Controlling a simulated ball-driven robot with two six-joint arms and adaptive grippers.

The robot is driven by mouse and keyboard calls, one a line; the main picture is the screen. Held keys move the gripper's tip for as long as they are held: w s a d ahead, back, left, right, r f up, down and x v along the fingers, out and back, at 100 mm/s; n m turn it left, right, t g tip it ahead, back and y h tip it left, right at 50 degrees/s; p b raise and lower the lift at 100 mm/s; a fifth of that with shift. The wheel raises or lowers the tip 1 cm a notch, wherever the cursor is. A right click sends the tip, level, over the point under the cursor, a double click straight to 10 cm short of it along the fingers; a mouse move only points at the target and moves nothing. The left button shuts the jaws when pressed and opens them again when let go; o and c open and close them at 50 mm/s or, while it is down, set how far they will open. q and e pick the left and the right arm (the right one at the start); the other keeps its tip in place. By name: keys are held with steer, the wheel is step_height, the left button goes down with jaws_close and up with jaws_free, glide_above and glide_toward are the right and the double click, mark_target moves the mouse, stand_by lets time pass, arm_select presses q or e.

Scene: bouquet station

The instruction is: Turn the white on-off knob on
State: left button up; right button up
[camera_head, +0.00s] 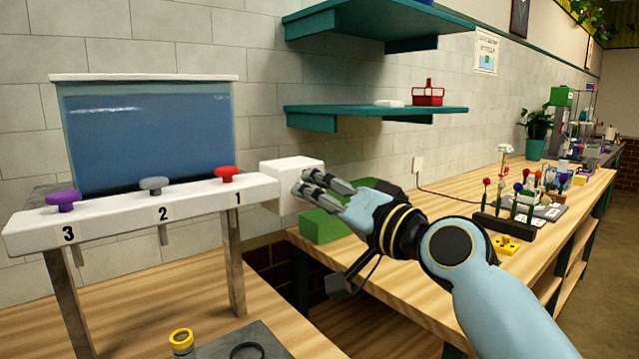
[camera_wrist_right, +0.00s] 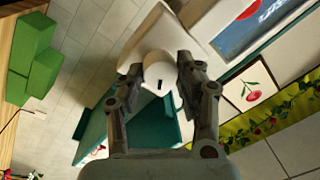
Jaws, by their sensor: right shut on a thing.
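The white on-off knob (camera_wrist_right: 158,68) shows in the right wrist view as a round white knob with a short dark mark on its face. It sits on the white box (camera_head: 286,172), which stands at the right end of the numbered white shelf. My right gripper (camera_head: 308,188) is at the right side of this box, and its two fingers (camera_wrist_right: 183,78) are shut on the knob, one on each side. In the head view the fingers hide the knob. My left gripper is in neither view.
A water tank (camera_head: 148,135) stands behind the white shelf (camera_head: 100,222) with purple, grey and red knobs. Green blocks (camera_head: 325,227) lie right behind my right gripper. Teal wall shelves (camera_head: 375,112) hang above. The wooden bench (camera_head: 440,215) holds flowers farther right.

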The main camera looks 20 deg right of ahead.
steer(key=shift+f+m+h+p, duration=0.1)
steer(key=shift+m+h+p, duration=0.2)
steer(key=shift+m+p, duration=2.5)
steer(key=shift+m+b, duration=0.9)
steer(key=shift+m, duration=0.1)
steer(key=o, duration=1.1)
steer(key=shift+o, duration=0.2)
steer(key=shift+s, duration=0.1)
steer(key=v, duration=1.2)
steer(key=shift+f, duration=0.25)
steer(key=shift+a, duration=0.1)
